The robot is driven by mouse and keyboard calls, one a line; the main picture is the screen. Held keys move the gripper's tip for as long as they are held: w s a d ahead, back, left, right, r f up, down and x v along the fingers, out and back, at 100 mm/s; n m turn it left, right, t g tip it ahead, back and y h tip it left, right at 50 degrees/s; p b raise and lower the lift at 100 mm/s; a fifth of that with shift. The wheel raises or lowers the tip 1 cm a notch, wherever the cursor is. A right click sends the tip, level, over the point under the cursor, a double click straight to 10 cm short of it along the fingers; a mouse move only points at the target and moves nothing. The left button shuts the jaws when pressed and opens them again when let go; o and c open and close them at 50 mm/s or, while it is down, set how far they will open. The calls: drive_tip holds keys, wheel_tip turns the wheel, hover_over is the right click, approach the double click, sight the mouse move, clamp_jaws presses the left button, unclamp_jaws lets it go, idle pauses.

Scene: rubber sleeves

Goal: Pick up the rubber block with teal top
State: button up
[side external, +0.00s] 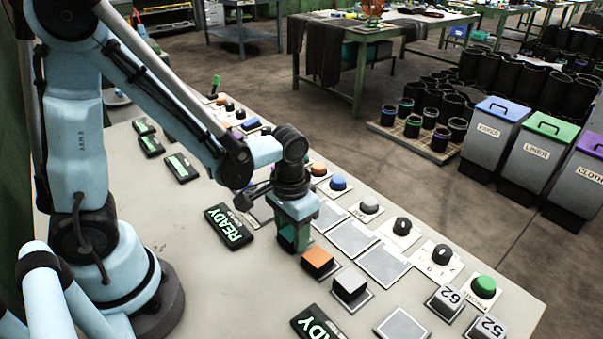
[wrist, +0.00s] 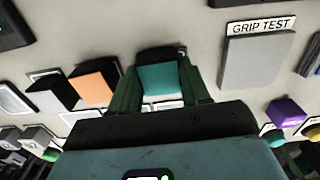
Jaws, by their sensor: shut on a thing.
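The rubber block with teal top (wrist: 160,80) sits between the two dark green fingers of my gripper (wrist: 161,90) in the wrist view. The fingers are shut on its two sides, and its dark side face shows beyond the teal top. In the side external view, my gripper (side external: 293,237) points down at the middle of the table, and the fingers hide most of the block there. I cannot tell whether the block touches the table or is slightly above it.
A block with orange top (side external: 318,257) and a block with pale grey top (side external: 350,282) stand close by. A READY display (side external: 229,227) lies to the left. Grey pads (side external: 384,265), knobs and buttons fill the right side. A purple block (wrist: 287,110) shows in the wrist view.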

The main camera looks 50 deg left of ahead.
sight(292, 232)
drive_tip(key=shift+r, duration=0.75)
wheel_tip(292, 232, up, 2)
drive_tip(key=shift+r, duration=0.2)
drive_tip(key=s+d+r, duration=0.2)
drive_tip(key=d, duration=0.1)
drive_tip(key=s+d+r, duration=0.2)
drive_tip(key=s+d, duration=0.1)
drive_tip(key=s+d+r, duration=0.2)
drive_tip(key=d+r, duration=0.1)
drive_tip(key=shift+s, duration=0.2)
